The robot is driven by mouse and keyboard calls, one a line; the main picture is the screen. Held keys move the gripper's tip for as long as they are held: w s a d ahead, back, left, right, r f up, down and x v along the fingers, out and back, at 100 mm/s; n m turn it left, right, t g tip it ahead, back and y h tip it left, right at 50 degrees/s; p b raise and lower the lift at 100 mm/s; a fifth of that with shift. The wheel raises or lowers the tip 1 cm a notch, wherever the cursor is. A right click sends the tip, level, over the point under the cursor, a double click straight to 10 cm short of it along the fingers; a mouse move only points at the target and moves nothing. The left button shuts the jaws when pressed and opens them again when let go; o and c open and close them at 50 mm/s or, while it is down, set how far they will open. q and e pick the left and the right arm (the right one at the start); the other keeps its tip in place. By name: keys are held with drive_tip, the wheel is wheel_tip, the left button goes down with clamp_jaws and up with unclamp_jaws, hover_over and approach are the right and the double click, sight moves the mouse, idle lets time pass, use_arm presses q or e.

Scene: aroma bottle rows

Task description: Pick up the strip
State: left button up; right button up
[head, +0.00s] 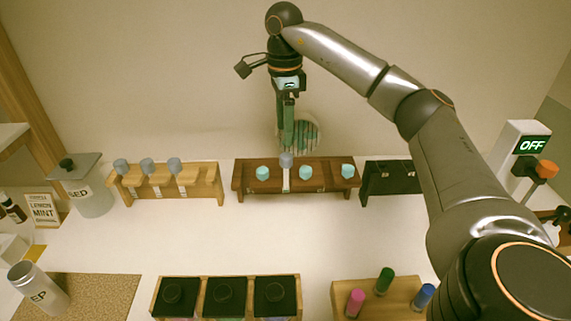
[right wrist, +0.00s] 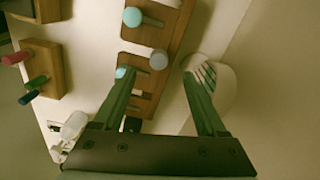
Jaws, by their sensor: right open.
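A pale round holder (head: 314,126) stands against the back, behind the dark wooden rack, with several green-and-white strips (head: 306,136) showing in it. The holder also shows in the right wrist view (right wrist: 222,88), with the strips (right wrist: 206,74) beside one finger. My right gripper (head: 287,146) hangs pointing down in front of the holder, above the rack's back edge. It partly hides the holder in the head view. In the right wrist view its fingers (right wrist: 160,74) are spread apart with nothing held between them. My left gripper is not in view.
The dark wooden rack (head: 244,182) holds teal-capped bottles and one grey-capped bottle (head: 286,160) close below my gripper. A light wooden rack (head: 212,188) stands left and a black rack (head: 400,177) right. Black-lidded boxes (head: 223,296) stand in front; the table between is clear.

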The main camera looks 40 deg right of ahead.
sight(286, 156)
drive_tip(key=shift+s+d+f+p, duration=0.1)
drive_tip(key=shift+f+p, duration=0.05)
drive_tip(key=shift+f, duration=1.35)
drive_tip(key=shift+s+f+p, duration=0.1)
drive_tip(key=shift+f+p, duration=0.05)
drive_tip(key=shift+f, duration=1.35)
drive_tip(key=shift+c, duration=0.3)
drive_tip(key=c, duration=1.1)
